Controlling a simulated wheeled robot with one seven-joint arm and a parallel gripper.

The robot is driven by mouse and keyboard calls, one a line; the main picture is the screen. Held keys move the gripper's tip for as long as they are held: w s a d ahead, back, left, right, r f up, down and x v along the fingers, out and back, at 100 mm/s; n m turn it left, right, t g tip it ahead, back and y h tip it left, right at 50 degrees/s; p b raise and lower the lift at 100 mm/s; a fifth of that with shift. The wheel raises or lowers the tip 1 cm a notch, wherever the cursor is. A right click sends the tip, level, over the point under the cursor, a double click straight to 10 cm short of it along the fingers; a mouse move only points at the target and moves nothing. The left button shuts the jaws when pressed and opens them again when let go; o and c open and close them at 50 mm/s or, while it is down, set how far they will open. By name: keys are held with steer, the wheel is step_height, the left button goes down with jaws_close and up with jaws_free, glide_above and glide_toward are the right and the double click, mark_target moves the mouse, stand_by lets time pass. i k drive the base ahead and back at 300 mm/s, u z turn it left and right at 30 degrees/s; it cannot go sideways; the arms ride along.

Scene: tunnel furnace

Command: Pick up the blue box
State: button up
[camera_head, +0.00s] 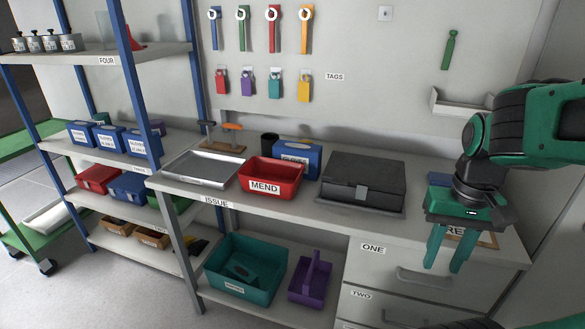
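A blue box (298,155) with a white label stands on the bench, behind the red bin marked MEND, which hides its lower left part. Several similar labelled blue boxes (143,142) stand on the left rack's middle shelf, and a blue bin (128,187) sits on the shelf below. My green gripper (443,267) hangs at the right, in front of the bench's right end, fingers pointing down. The fingers are apart with nothing between them. The gripper is well to the right of the blue boxes and touches none of them.
The red bin (270,180), a metal tray (201,169) and a dark grey case (363,181) crowd the bench (302,205). A wooden-framed sign (487,239) lies behind my gripper. Teal (245,270) and purple (313,280) containers sit below. Blue rack posts (136,85) stand at left.

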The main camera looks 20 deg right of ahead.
mark_target(310, 155)
steer(key=k, duration=1.15)
steer(key=u, duration=0.45)
steer(key=i, duration=1.75)
steer(key=z, duration=0.75)
steer(key=i, duration=0.4)
steer(key=z, duration=0.1)
